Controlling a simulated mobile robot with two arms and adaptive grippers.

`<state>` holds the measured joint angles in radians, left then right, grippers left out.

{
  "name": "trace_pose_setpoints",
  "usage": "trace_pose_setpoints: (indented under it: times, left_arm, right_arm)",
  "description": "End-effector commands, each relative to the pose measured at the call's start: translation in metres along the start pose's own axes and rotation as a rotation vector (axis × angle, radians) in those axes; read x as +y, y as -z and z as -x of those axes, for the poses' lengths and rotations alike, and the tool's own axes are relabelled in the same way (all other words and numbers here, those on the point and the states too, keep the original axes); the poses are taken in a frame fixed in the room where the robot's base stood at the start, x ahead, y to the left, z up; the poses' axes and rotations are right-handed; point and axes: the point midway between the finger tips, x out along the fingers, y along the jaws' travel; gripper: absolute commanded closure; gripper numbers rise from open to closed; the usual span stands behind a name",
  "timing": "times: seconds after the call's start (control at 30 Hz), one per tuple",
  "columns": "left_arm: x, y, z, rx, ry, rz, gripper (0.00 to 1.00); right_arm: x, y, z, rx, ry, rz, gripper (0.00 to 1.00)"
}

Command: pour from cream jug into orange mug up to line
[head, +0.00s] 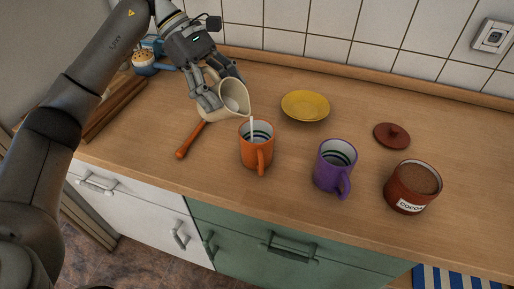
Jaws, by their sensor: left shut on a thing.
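The cream jug (238,94) is tilted to the right above the orange mug. My left gripper (222,94) is shut on it from the left. A thin white stream (252,127) runs from the jug's lip down into the orange mug (256,152). The orange mug stands upright on the wooden counter with its handle toward me. Dark and pale bands show on its inner wall; the liquid level and which band is the line are too small to tell. My right gripper is not in view.
A purple mug (334,170) and a cocoa canister (408,192) stand to the right. A red-brown lid (392,136) and a yellow dish (305,106) lie behind. The counter's front strip is clear.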

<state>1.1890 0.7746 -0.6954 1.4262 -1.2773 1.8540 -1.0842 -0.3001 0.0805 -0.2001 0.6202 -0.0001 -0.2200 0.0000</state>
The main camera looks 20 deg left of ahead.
Motion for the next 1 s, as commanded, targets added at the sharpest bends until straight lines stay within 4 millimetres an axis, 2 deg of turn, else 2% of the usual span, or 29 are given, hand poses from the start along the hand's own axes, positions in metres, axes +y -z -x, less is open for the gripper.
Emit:
trace_pose_setpoints:
  times: [1.0]
  left_arm:
    - [0.0001,-0.0027,-0.0007,0.042,-0.002,-0.002,0.8]
  right_arm:
    - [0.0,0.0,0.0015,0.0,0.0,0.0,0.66]
